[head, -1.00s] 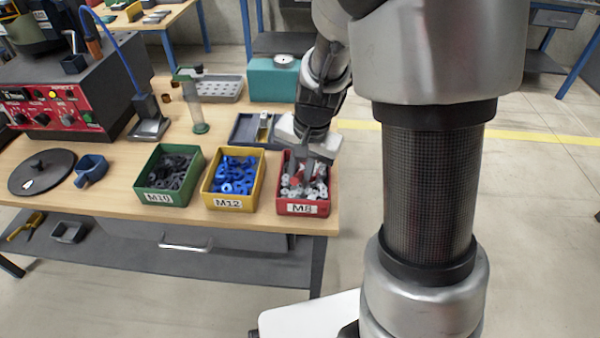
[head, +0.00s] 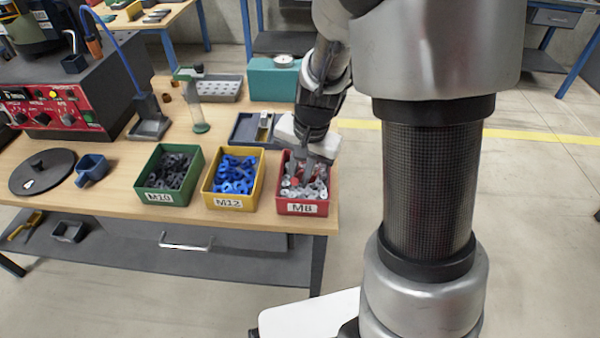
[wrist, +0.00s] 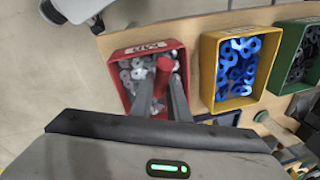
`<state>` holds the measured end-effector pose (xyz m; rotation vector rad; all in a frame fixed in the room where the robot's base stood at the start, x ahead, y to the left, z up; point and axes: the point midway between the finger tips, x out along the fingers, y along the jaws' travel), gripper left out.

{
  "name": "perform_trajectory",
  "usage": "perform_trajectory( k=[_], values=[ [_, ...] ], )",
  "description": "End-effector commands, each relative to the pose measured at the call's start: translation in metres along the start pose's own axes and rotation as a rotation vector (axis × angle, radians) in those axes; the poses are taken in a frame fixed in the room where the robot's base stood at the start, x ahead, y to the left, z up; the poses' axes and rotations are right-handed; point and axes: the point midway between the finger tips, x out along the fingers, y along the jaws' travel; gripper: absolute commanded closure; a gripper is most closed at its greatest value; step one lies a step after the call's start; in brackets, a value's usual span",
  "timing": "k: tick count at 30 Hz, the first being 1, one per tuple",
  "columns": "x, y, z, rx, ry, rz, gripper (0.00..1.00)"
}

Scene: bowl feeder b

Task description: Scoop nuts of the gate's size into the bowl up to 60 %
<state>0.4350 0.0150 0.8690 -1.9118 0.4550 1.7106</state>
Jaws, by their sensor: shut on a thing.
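My gripper (head: 304,170) reaches down into the red bin (head: 303,209) labelled M8, at the bench's right front. In the wrist view, my gripper's two grey fingers (wrist: 163,88) are shut on a red rod-like handle (wrist: 163,68). What is attached below the handle is hidden. Grey nuts (wrist: 127,76) lie around the fingers in that bin. The yellow bin (head: 229,203) labelled M12 holds blue nuts (head: 236,175). The green bin (head: 160,198) labelled M10 holds dark nuts (head: 172,172). The feeder's bowl and gate cannot be made out clearly.
A machine with a red control panel (head: 50,108) stands at the left. A black round lid (head: 42,171) and a blue cup with a handle (head: 91,168) lie before it. A dark tray (head: 246,128) and a teal box (head: 273,80) stand behind the bins.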

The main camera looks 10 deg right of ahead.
Motion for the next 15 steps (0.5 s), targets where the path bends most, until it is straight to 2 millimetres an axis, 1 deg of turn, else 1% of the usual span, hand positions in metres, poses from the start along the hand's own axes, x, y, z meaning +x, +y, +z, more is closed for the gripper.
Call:
perform_trajectory(
  k=[1, 7, 10, 15],
  values=[
    [-0.007, 0.001, -0.001, 0.003, 0.0, 0.003, 1.0],
    [-0.005, 0.0, 0.0, 0.002, 0.005, 0.0, 1.0],
    [-0.009, -0.002, 0.0, 0.0, 0.006, -0.001, 1.0],
    [-0.024, -0.004, -0.001, 0.0, 0.006, -0.001, 1.0]
  ],
)
